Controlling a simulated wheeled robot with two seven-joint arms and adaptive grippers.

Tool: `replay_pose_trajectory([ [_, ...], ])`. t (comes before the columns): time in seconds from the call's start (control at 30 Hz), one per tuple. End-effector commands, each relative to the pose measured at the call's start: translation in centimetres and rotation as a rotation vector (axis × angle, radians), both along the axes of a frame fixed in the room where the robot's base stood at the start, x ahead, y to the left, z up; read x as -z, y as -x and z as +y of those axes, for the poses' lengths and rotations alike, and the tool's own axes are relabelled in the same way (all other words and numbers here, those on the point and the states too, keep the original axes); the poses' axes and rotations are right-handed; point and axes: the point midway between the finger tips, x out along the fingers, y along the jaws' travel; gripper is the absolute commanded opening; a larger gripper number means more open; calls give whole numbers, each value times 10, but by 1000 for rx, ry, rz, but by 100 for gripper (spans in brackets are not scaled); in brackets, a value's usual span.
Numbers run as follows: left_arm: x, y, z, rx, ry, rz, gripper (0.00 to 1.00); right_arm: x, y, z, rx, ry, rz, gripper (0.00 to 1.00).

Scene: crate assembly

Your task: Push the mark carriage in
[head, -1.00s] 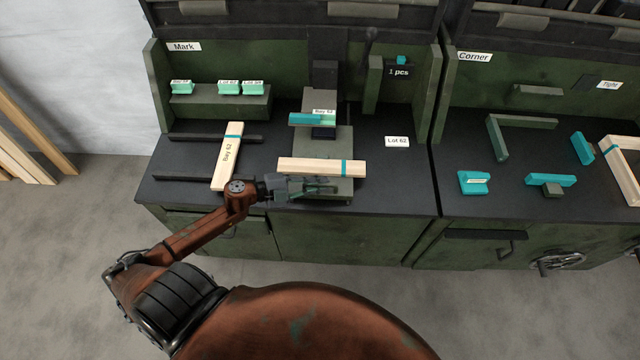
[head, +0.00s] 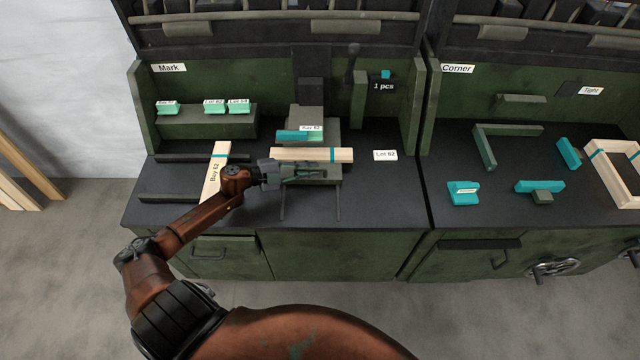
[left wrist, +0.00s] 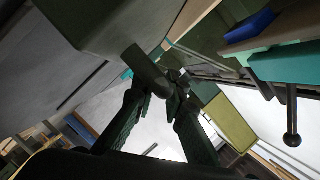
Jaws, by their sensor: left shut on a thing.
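The mark carriage (head: 331,172) is a green slide on the Mark bench, with a pale wooden board (head: 312,155) with a teal band lying across it. My left gripper (head: 310,172) is at the carriage's front edge. In the left wrist view its fingers (left wrist: 165,98) close around a dark round handle (left wrist: 145,66) that joins the green carriage block. The handle is hidden in the head view. My right gripper is not in view.
Two thin rails (head: 338,205) show on the bench in front of the carriage. Another board marked "Bay 62" (head: 214,172) lies to the left. Several teal-green blocks (head: 214,106) stand on a rear shelf. The Corner bench (head: 530,220) is at the right.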

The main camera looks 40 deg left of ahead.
Motion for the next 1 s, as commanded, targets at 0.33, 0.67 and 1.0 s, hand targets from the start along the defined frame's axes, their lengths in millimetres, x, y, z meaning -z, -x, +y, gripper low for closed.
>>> replay_pose_trajectory([
  [0.33, 1, -20, 32, -16, 1, 0, 0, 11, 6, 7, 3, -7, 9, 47],
  [0.67, -1, -24, 34, -21, 0, -1, 0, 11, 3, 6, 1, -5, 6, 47],
  [1.0, -1, -23, 34, -20, 0, -1, 29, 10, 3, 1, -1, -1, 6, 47],
])
